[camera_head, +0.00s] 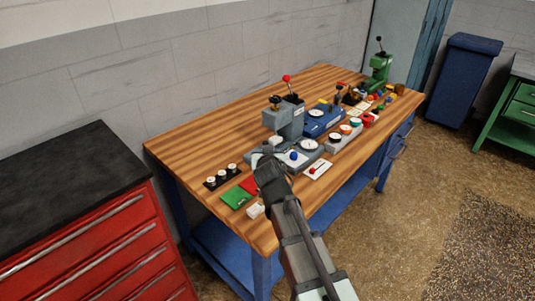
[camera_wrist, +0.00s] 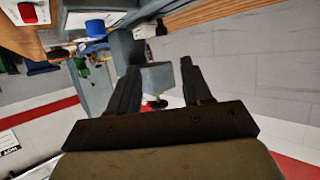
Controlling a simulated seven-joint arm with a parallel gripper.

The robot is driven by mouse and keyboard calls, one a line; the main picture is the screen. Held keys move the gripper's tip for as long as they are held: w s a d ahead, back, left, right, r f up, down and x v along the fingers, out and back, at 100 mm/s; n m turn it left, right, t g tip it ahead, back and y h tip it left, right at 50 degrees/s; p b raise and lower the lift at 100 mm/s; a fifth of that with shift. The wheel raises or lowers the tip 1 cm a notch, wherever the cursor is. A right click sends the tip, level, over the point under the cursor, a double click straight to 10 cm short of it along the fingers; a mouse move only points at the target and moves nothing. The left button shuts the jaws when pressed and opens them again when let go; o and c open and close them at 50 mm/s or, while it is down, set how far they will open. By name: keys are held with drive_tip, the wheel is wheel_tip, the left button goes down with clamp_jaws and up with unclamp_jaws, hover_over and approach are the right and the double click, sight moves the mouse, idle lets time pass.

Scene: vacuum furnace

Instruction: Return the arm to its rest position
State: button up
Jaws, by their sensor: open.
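My gripper (camera_head: 262,155) is at the end of my arm, which reaches up from the bottom of the head view over the front part of the wooden workbench (camera_head: 205,120). It is beside the grey device (camera_head: 284,120) with the red-topped lever. In the wrist view my gripper (camera_wrist: 160,67) has two dark fingers spread apart. A grey block (camera_wrist: 158,77) with a dark knob shows between them in the picture; I cannot tell how far beyond the fingers it is. No held object shows.
A green card (camera_head: 236,197), a red card and a rack of black-and-white knobs (camera_head: 221,176) lie left of my gripper. A blue device (camera_head: 322,119) and a green press (camera_head: 379,73) stand farther along. A red cabinet (camera_head: 95,240) is at left. The bench's back left is clear.

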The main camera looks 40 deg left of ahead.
drive_tip(key=shift+d, duration=0.1)
